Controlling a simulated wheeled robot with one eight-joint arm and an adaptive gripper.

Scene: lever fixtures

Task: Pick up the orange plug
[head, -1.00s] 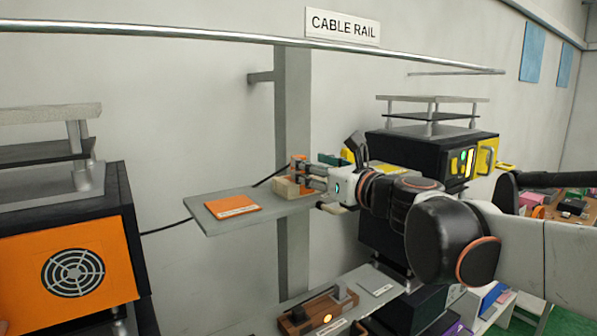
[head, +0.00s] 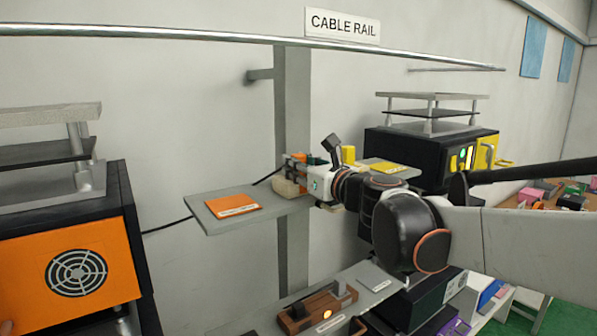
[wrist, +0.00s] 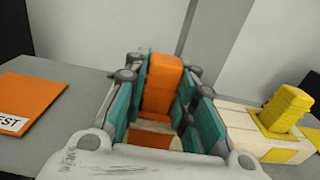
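The orange plug (wrist: 163,82) stands upright in the middle of the wrist view, on a cream block with an orange patch in front of it. My gripper (wrist: 165,95) has its teal-padded fingers on either side of the plug, with narrow gaps seeming to show between pads and plug. The gripper looks open around it. In the head view my gripper (head: 300,172) is at the right part of the grey shelf (head: 200,207), and hides most of the plug and block.
A yellow plug (wrist: 287,108) stands on a cream block with a yellow patch, right of my gripper. An orange plate (head: 232,206) with a white label lies on the shelf's left. A black cable (head: 166,228) runs to the shelf. A wooden lever fixture (head: 318,306) sits below.

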